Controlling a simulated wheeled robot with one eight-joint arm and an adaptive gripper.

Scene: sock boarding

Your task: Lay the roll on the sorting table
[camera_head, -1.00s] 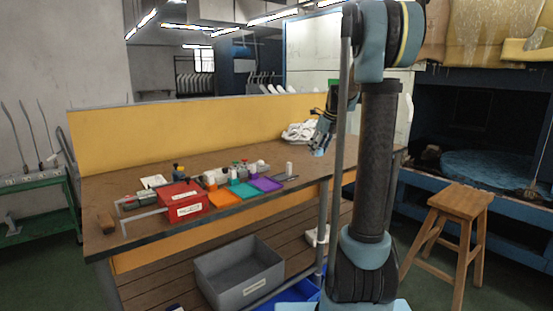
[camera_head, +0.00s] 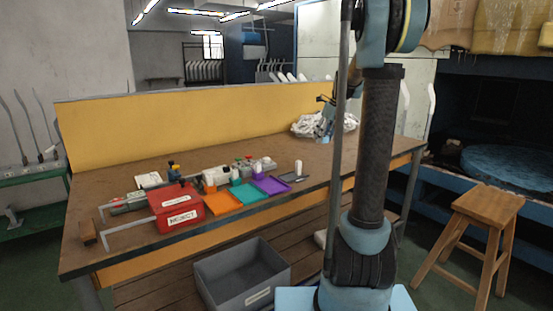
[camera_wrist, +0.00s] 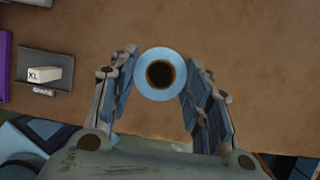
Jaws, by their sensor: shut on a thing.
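The roll (camera_wrist: 148,88) is a pale blue ring with a dark round core, seen end-on in the wrist view. My gripper (camera_wrist: 162,66) is shut on it, one finger on each side. The sorting table (camera_head: 220,156) has a worn brown top and a yellow back panel. In the wrist view, the brown tabletop (camera_wrist: 270,80) spreads out beneath the roll. In the head view, my gripper (camera_head: 326,122) is over the right part of the table, partly behind my arm. The roll's height above the top is hard to tell.
A red reject box (camera_head: 178,208) and orange (camera_head: 208,221), teal (camera_head: 246,195) and purple (camera_head: 271,185) trays line the front edge. A small XL block (camera_wrist: 44,74) lies in a grey tray. White cloth (camera_head: 305,124) is heaped behind. A stool (camera_head: 478,204) stands right.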

